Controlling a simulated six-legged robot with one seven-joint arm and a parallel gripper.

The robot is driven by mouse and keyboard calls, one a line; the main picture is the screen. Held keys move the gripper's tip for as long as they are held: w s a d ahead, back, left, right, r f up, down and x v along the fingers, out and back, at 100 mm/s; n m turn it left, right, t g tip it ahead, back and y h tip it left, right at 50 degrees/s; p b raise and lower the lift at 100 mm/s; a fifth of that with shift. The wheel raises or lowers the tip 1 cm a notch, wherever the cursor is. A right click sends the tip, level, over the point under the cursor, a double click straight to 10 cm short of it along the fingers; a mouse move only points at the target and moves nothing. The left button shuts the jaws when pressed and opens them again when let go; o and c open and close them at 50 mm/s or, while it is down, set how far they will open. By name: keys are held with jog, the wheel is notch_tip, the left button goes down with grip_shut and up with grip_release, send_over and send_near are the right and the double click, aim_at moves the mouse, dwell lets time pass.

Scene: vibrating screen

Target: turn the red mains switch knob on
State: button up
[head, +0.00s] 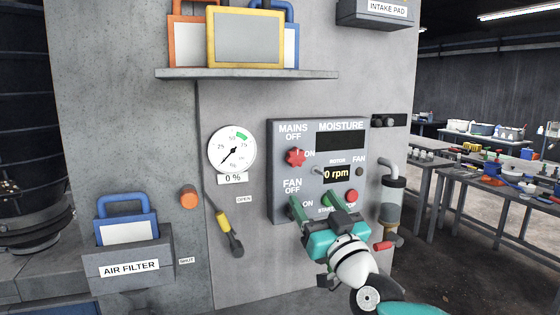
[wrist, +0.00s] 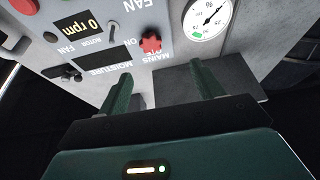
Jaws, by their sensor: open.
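The red mains switch knob (head: 295,157) is a star-shaped knob on the upper left of the grey control panel (head: 281,193), between the MAINS OFF and ON labels. It also shows in the wrist view (wrist: 150,42), upside down, beyond and between my fingertips. My gripper (head: 312,201) is open, with two green fingers in front of the lower part of the panel, below the knob in the head view. Nothing is between the fingers, and they look apart from the knob. The left finger covers the fan switch area.
A round gauge (head: 232,149) reads 0 % left of the panel. A red button (head: 351,196) and pipe fittings (head: 390,212) are at right.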

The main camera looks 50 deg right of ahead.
aim_at(297, 160)
jog(key=shift+m+h, duration=0.3)
jog(key=x, duration=0.4)
jog(key=d+x, duration=0.1)
jog(key=x, duration=0.9)
jog(key=shift+s+d+f, duration=0.25)
jog(key=shift+s, duration=0.15)
jog(key=c, duration=1)
